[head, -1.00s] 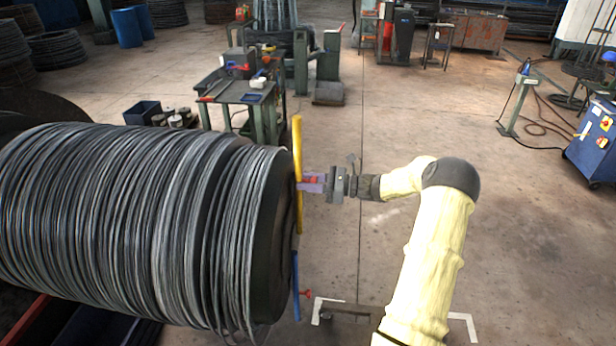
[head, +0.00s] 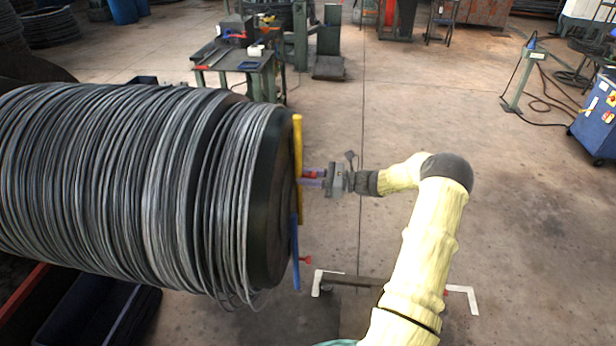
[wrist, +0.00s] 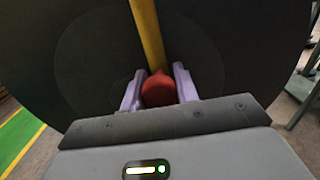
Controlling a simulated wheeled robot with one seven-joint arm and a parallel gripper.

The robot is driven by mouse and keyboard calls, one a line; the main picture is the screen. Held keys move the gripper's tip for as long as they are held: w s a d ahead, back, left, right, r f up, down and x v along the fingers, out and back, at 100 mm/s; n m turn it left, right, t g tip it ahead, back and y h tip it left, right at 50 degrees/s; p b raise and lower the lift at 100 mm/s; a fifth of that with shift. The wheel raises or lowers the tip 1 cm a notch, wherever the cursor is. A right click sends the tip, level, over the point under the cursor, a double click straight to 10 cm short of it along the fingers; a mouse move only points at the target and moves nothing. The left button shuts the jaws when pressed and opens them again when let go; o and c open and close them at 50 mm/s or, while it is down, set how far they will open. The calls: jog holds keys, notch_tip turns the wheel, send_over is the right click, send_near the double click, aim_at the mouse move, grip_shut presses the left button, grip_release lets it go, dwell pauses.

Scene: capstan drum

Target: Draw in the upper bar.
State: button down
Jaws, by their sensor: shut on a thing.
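The upper bar is yellow (head: 298,150) and stands upright on the right end face of the wire-wound drum (head: 268,200). Its top is about level with the drum's upper rim. A blue bar (head: 296,250) lies below it, with a red knob (head: 307,259) at its side. My gripper (head: 312,178) reaches in from the right and is shut on the yellow bar's red knob (wrist: 158,88). In the wrist view, the two pale purple fingers (wrist: 159,90) flank this knob, with the yellow bar (wrist: 147,35) rising behind it. The bar's lower part is hidden there.
A bench with tools (head: 245,62) stands behind the drum. A blue machine (head: 597,115) is at the far right. A low floor frame with white corner marks (head: 355,282) lies below my arm. The floor between is clear.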

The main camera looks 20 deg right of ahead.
jog(key=c, duration=1.3)
grip_release()
jog(key=shift+s+f, duration=0.1)
jog(key=shift+f, duration=0.3)
jog(key=shift+o, duration=1.1)
jog(key=shift+r, duration=0.1)
jog(key=b+v, duration=0.4)
jog(key=v, duration=1.3)
jog(key=shift+d+b, duration=0.2)
jog(key=shift+b, duration=0.2)
